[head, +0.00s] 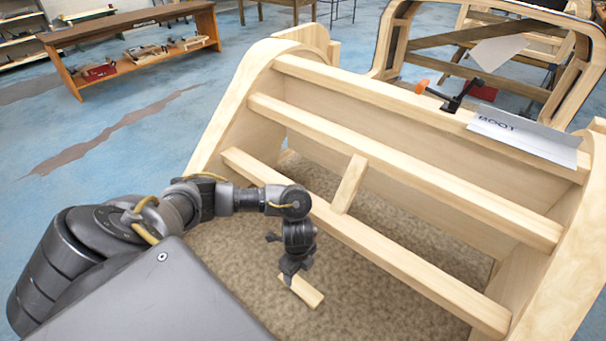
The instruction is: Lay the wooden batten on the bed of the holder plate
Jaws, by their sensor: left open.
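A short pale wooden batten (308,292) shows at the tip of my left gripper (289,278), over the brown speckled surface inside the wooden frame. My left gripper points down and is open. The batten is partly behind its fingers, and I cannot tell whether they touch it or whether it lies on the surface. My right gripper is not in view.
Long wooden rails (400,165) cross the frame beyond my left gripper, with a short wooden crosspiece (349,184) between two of them. A black and orange clamp (455,97) stands left of the plate. A bench (140,35) stands far back left.

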